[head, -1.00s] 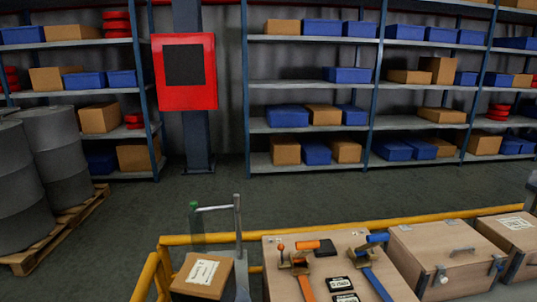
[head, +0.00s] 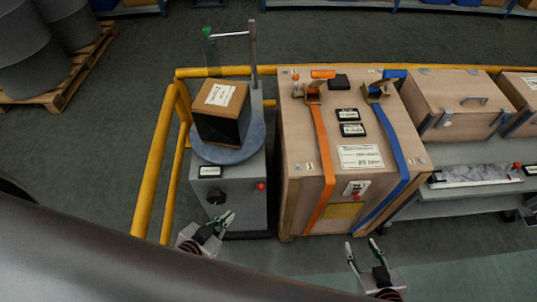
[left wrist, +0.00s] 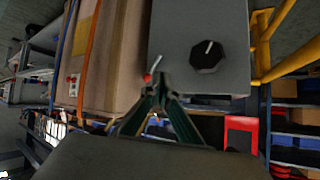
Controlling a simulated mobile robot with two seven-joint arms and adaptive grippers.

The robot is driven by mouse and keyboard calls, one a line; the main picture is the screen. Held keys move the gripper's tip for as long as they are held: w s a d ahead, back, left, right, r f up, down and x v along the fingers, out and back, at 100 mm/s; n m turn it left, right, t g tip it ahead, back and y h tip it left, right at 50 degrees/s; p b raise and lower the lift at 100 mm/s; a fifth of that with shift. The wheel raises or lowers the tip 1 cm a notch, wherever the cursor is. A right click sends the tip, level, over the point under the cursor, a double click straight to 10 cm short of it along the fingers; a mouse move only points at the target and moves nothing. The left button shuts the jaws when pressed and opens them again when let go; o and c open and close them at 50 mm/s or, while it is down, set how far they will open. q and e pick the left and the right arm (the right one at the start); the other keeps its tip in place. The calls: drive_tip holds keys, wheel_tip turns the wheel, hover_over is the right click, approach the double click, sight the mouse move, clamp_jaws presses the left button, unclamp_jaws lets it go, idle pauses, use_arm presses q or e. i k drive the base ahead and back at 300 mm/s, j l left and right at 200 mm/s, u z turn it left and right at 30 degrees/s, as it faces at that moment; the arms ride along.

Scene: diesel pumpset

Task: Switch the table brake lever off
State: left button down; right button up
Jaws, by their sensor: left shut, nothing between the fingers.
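A grey pedestal (head: 237,205) carries a round turntable (head: 207,152). A small red-tipped lever (head: 261,186), which looks like the table brake lever, is on the right of its front face; a black knob (head: 215,196) is on the left. In the left wrist view the red-tipped lever (left wrist: 148,78) appears at my fingertips; I cannot tell whether they touch. My left gripper (head: 226,222) is shut and empty, low in front of the pedestal. My right gripper (head: 362,247) is open and empty, in front of the strapped wooden crate.
A box with a label (head: 220,95) stands on the turntable. A yellow rail (head: 153,165) runs left of and behind the pedestal. The wooden crate (head: 293,205) with orange and blue straps stands close on the right. Drums (head: 28,62) stand on a pallet at far left.

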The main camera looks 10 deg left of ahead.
sight(261, 186)
drive_tip(key=k+l, duration=0.3)
drive_tip(key=k, duration=0.2)
drive_tip(key=k+l, duration=0.35)
drive_tip(key=k, duration=0.2)
